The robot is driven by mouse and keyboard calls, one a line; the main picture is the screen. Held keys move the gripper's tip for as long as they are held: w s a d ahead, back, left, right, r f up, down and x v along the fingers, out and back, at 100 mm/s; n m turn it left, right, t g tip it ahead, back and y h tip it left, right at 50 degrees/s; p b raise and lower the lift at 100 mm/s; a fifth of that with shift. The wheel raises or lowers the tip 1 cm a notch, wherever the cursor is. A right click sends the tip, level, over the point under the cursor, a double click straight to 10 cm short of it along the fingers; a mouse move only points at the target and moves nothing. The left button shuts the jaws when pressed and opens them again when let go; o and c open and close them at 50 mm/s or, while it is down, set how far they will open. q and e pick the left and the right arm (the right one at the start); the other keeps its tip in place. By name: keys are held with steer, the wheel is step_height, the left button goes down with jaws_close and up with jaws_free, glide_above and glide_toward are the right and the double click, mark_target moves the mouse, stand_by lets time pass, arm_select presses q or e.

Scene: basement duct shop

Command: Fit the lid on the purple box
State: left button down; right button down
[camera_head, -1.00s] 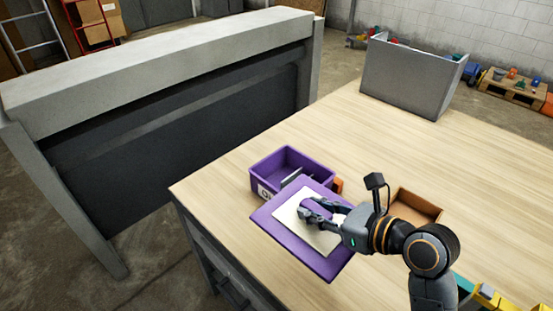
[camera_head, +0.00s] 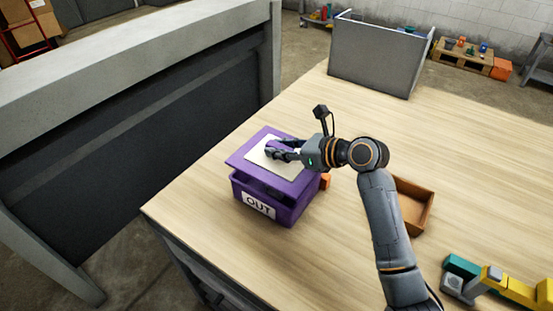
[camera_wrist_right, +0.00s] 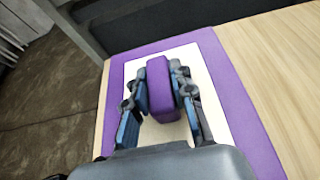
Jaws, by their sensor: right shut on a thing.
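The purple box (camera_head: 263,208) stands on the wooden table near its left edge, with an "OUT" label on its front. The purple lid (camera_head: 292,170), with a pale panel on top, is over the box and looks tilted against the rim. A dark gap shows between lid and box at the front. My right gripper (camera_head: 271,152) is shut on the lid's purple handle, which the right wrist view shows between the two fingers (camera_wrist_right: 163,90). The lid hides most of the box's inside. My left gripper is not in view.
An orange object (camera_head: 325,181) is beside the box on its right. An open brown tray (camera_head: 412,208) lies further right, behind my arm. Yellow and teal items (camera_head: 515,290) are at lower right. The table's middle is clear.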

mark_target(277, 161)
steer(key=shift+w+a+f, duration=0.2)
steer(key=shift+w+f, duration=0.75)
steer(key=shift+f, duration=0.1)
steer(key=shift+w+a+f, duration=0.15)
steer(key=shift+w+f, duration=0.35)
steer(key=shift+f, duration=0.2)
step_height(277, 161, down, 3)
steer(key=shift+r, duration=0.1)
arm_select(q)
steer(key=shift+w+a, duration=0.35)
arm_select(e)
steer(key=shift+s+f, duration=0.1)
steer(key=shift+f, duration=0.45)
steer(key=c, duration=1.1)
jaws_free()
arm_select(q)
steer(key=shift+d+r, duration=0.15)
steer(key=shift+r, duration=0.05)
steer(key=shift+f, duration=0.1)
arm_select(e)
steer(key=shift+r, duration=0.1)
